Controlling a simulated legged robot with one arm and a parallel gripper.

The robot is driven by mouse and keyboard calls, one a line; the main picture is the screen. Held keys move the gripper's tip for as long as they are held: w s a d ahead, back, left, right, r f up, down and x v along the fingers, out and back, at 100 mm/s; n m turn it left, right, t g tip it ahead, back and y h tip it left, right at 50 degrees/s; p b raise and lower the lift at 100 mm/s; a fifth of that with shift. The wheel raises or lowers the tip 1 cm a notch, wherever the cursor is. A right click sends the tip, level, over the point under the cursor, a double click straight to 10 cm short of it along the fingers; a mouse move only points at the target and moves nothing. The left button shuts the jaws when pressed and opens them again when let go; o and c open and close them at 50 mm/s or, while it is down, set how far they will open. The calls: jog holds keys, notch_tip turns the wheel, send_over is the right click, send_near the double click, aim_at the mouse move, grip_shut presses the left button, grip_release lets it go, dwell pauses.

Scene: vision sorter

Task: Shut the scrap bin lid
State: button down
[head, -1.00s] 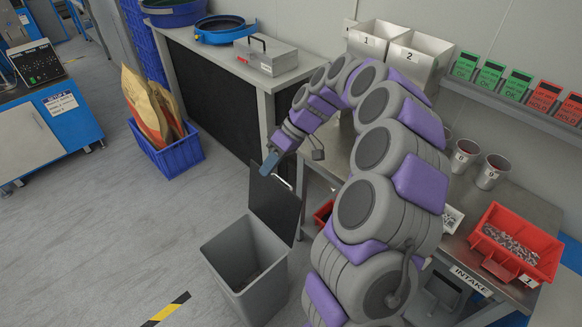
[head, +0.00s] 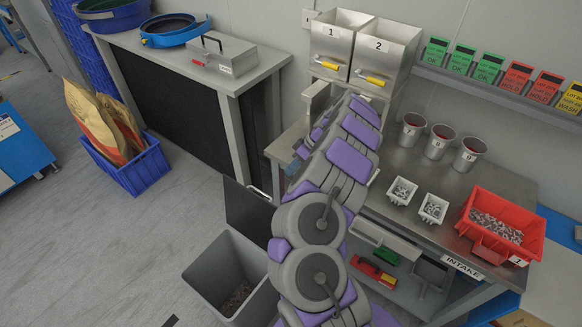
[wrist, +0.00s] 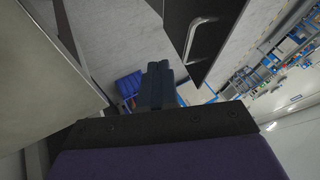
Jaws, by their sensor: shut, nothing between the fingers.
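The grey scrap bin (head: 214,268) stands on the floor at the lower middle of the head view, with small scrap inside. Its dark lid (head: 248,212) is open and stands up at the bin's back edge, with a silver handle near its top. In the wrist view the lid (wrist: 183,14) is at the upper middle, and its handle (wrist: 197,38) shows clearly. My gripper (wrist: 160,68) is shut and empty, to the left of the handle in that view. In the head view my gripper (head: 296,165) is above and right of the lid, partly hidden by my arm.
A steel bench (head: 400,165) with cups, small trays and a red bin (head: 535,238) stands to the right. A grey cabinet (head: 240,82) is behind the lid. A blue crate (head: 135,172) with sacks sits at the left. Floor left of the bin is clear.

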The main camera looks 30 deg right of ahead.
jog(key=a+f+b, duration=0.1)
jog(key=a+f, duration=0.4)
jog(key=a, duration=0.2)
jog(key=shift+a+f, duration=0.15)
jog(key=shift+a, duration=0.1)
jog(key=shift+a, duration=0.1)
